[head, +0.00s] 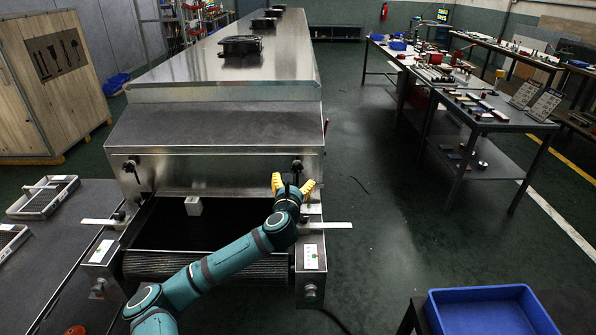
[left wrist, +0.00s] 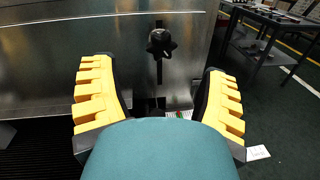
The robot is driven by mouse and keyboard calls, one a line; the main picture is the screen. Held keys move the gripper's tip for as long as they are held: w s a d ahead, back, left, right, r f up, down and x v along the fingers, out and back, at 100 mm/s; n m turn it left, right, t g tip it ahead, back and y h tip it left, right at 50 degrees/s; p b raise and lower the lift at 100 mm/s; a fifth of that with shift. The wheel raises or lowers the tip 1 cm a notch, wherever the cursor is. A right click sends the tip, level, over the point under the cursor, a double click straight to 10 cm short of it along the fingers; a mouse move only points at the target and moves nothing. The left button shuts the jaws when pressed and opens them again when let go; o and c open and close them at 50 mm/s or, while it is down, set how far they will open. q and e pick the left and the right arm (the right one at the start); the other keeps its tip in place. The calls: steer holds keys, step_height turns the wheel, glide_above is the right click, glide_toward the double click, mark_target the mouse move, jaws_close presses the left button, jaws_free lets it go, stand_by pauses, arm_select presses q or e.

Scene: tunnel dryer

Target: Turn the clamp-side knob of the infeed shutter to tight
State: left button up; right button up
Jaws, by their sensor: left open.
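The infeed shutter (head: 225,172) is a bare metal plate across the dryer's near end. A black knob (head: 131,163) sits at its left side and another black knob (head: 297,166) at its right. The pictures do not label either as clamp-side. My left gripper (head: 292,184) is open with yellow fingers, just in front of the right knob. In the left wrist view this star-shaped knob (left wrist: 160,43) sits on a vertical slot, beyond and between the open fingertips (left wrist: 156,70), with no finger touching it. My right gripper is out of view.
The belt (head: 165,225) under the shutter carries a small white block (head: 193,205). Flat metal strips (head: 330,225) stick out at both sides. A blue bin (head: 490,312) stands at the lower right. The floor right of the dryer is mostly clear.

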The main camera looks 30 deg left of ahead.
mark_target(297, 169)
arm_select(q)
steer(key=x, duration=0.7)
steer(key=shift+b, duration=0.35)
steer(key=c, duration=1.2)
